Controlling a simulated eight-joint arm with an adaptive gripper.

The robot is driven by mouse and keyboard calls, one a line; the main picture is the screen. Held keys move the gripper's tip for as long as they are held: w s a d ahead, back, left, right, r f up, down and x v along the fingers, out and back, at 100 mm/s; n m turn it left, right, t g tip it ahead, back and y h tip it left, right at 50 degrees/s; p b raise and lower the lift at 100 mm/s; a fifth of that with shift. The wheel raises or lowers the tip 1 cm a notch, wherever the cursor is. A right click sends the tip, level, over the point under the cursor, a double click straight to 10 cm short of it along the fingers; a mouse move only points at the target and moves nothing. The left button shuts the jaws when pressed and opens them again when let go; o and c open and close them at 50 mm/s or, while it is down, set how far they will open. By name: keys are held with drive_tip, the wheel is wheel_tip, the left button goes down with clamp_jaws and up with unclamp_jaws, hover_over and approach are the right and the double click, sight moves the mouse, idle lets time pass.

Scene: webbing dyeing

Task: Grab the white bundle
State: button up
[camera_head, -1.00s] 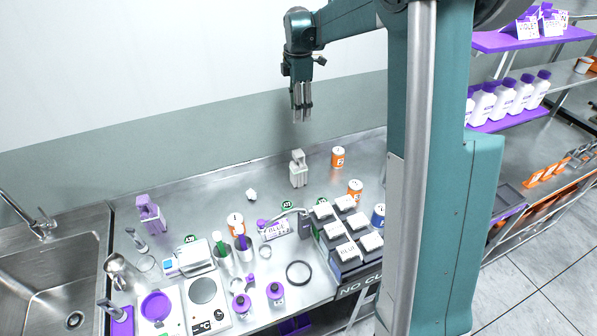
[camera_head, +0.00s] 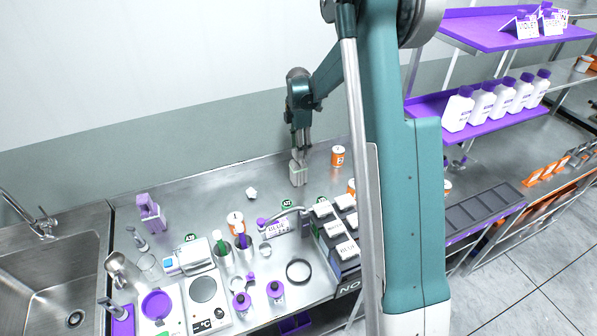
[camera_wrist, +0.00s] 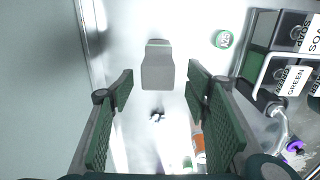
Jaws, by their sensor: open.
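The white bundle (camera_head: 298,174) stands upright on the steel counter near the back wall. It also shows in the wrist view (camera_wrist: 158,72) between my two fingers, with space on both sides. My gripper (camera_head: 301,150) is open and points down, with its fingertips around the top of the bundle in the head view. No finger is seen pressing on it. The fingers cover part of the bundle's top in the head view.
A small white object (camera_head: 251,192) lies left of the bundle. An orange-and-white jar (camera_head: 338,156) stands to its right. A rack of labelled boxes (camera_head: 340,245) is at the front right. A purple bundle (camera_head: 151,214) stands by the sink (camera_head: 50,285). Counter left of the white bundle is mostly clear.

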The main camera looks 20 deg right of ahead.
sight(299, 163)
drive_tip(key=shift+f, duration=0.45)
drive_tip(key=shift+f, duration=0.1)
drive_tip(key=shift+f, duration=1.2)
drive_tip(key=shift+f, duration=0.1)
drive_tip(key=shift+w+f+p, duration=0.15)
drive_tip(key=shift+f+p, duration=0.45)
drive_tip(key=shift+f, duration=1.9)
drive_tip(key=c, duration=1.1)
